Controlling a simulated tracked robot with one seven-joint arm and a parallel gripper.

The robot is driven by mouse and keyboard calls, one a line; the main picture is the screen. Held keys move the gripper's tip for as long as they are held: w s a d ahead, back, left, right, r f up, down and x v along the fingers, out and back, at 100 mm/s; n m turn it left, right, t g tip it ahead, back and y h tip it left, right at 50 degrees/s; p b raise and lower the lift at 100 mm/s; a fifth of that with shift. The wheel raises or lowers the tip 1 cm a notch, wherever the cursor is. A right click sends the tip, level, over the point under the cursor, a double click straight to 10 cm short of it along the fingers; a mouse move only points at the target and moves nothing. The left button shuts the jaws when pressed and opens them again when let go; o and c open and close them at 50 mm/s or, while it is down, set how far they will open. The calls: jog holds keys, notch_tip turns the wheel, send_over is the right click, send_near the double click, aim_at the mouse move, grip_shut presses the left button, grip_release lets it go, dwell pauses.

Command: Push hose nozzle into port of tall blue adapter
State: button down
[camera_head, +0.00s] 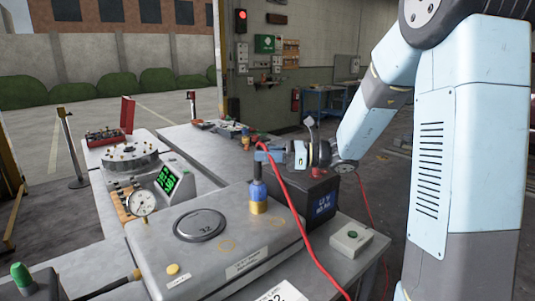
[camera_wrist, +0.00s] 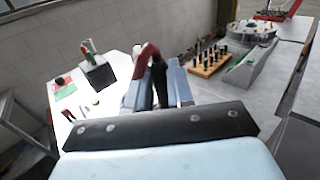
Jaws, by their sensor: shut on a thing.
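The tall blue adapter (camera_head: 258,190) stands upright on a brass-coloured base on the grey bench unit, in the head view. My gripper (camera_head: 263,152) is level and directly above the adapter's top. The red hose (camera_head: 291,204) hangs from the gripper and runs down past the bench front. In the wrist view the red hose (camera_wrist: 146,58) bends over between my gripper's fingers (camera_wrist: 160,84). I cannot tell whether the nozzle tip touches the adapter; the port is not clear.
A black battery-like box (camera_head: 318,196) stands behind right. A small box with a green button (camera_head: 351,237) sits at right.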

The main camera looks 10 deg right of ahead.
jog(key=shift+f, duration=0.2)
jog(key=c, duration=0.9)
grip_release()
jog(key=s+d, duration=0.2)
jog(key=d, duration=1.1)
jog(key=s+a+f+n+g+h, duration=0.1)
jog(key=s+a+n+g+h, duration=0.25)
jog(key=s+n+h, duration=0.8)
jog(key=s+d+r+n+t+h, duration=0.2)
jog(key=s+d+n+t+h, duration=0.4)
jog(key=s, duration=0.5)
jog(key=shift+s+d+r+n, duration=0.15)
jog(key=shift+s+d+n, duration=0.25)
jog(key=shift+d+n, duration=0.45)
